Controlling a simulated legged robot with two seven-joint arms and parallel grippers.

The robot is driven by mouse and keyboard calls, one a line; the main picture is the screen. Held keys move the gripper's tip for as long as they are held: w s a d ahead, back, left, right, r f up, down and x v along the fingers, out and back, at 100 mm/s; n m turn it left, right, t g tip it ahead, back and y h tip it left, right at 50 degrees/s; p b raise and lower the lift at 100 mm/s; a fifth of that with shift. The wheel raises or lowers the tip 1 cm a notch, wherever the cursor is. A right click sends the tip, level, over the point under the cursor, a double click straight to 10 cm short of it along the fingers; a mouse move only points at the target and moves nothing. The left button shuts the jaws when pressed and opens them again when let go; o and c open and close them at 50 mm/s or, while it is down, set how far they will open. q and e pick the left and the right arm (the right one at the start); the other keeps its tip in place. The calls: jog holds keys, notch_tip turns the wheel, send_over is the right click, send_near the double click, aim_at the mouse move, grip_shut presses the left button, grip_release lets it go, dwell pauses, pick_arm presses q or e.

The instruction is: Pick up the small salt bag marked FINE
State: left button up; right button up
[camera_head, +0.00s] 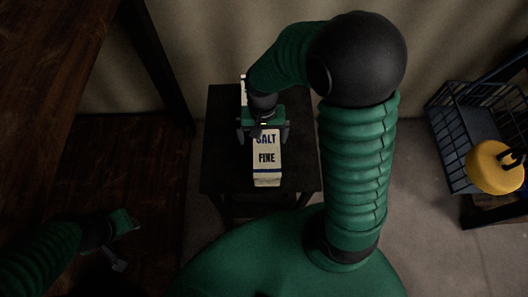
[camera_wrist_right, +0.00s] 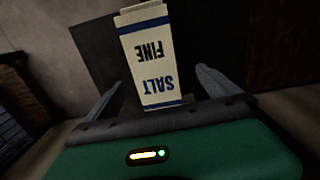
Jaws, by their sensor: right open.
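The salt bag (camera_head: 267,165) is white with blue bands and reads SALT FINE. In the right wrist view the bag (camera_wrist_right: 150,60) shows upside down between the two open fingers of my right gripper (camera_wrist_right: 155,95); contact cannot be told. A second pale object (camera_head: 243,90) is behind my right gripper, mostly hidden. My left gripper (camera_head: 128,240) is at lower left, away from the bag; its jaws are unclear.
The small dark table (camera_head: 225,170) has bare room left and right of the bag. A blue wire basket (camera_head: 455,130) with a yellow round object (camera_head: 493,167) stands at the right. Dark wooden furniture (camera_head: 50,60) is at the left.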

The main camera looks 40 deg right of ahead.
aim_at(267, 149)
notch_tip(267, 149, down, 3)
jog(key=shift+r, duration=0.1)
jog(key=f, duration=0.2)
jog(key=s+f+b, duration=0.1)
jog(key=shift+s+d, duration=0.1)
jog(key=shift+d, duration=0.25)
jog(key=f, duration=0.3)
jog(key=f+b, duration=0.1)
jog(key=shift+w+d+f, duration=0.3)
jog(key=shift+d+f, duration=0.1)
jog(key=shift+a+f, duration=0.15)
jog(key=shift+f, duration=0.1)
jog(key=shift+a+r, duration=0.15)
jog(key=shift+a, duration=0.05)
jog(key=shift+s, duration=0.1)
jog(key=shift+c, duration=0.6)
jog(key=shift+d, duration=0.15)
jog(key=c, duration=1.9)
pick_arm(q)
jog(key=shift+s+d+f, duration=0.1)
jog(key=shift+d+f, duration=0.15)
jog(key=shift+f, duration=0.7)
pick_arm(e)
jog(key=shift+c, duration=0.5)
